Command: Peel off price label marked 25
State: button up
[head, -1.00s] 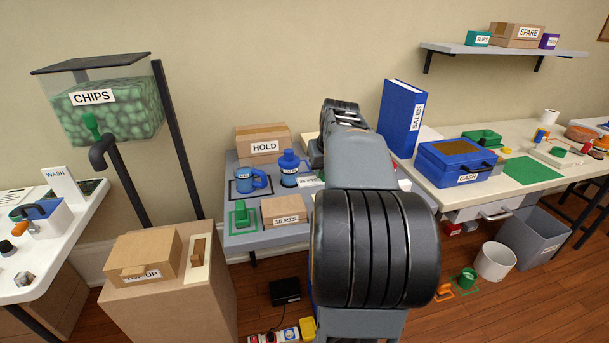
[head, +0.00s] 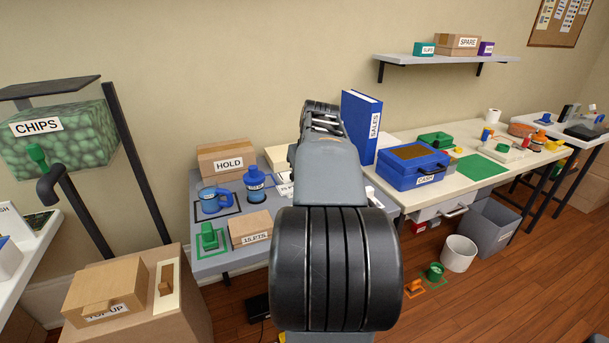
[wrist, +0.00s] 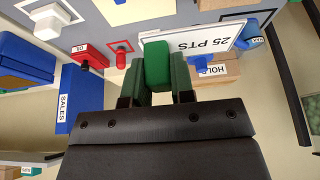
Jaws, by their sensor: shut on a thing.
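The white price label marked 25 PTS (wrist: 205,38) shows upside down in the wrist view, just beyond my gripper and to its right. My gripper (wrist: 158,75) has its dark green fingers shut on a bright green block (wrist: 158,62). The block meets the near edge of the label; I cannot tell whether the two are joined. In the head view my arm hides my gripper, and only a white sliver of the label (head: 284,189) shows beside the arm on the grey table (head: 215,262).
Near the label stand a HOLD box (head: 226,161), a blue bottle (head: 255,187), a blue mug (head: 214,200), a green stamp (head: 208,237) and a 15 PTS box (head: 250,228). A blue SALES binder (head: 361,125) and a blue CASH box (head: 411,168) stand to the right.

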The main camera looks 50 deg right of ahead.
jog(key=shift+r+p, duration=0.85)
jog(key=shift+r, duration=0.25)
jog(key=shift+r, duration=0.1)
jog(key=shift+r+p, duration=2.2)
jog(key=shift+r, duration=0.25)
jog(key=shift+s+a+f, duration=0.1)
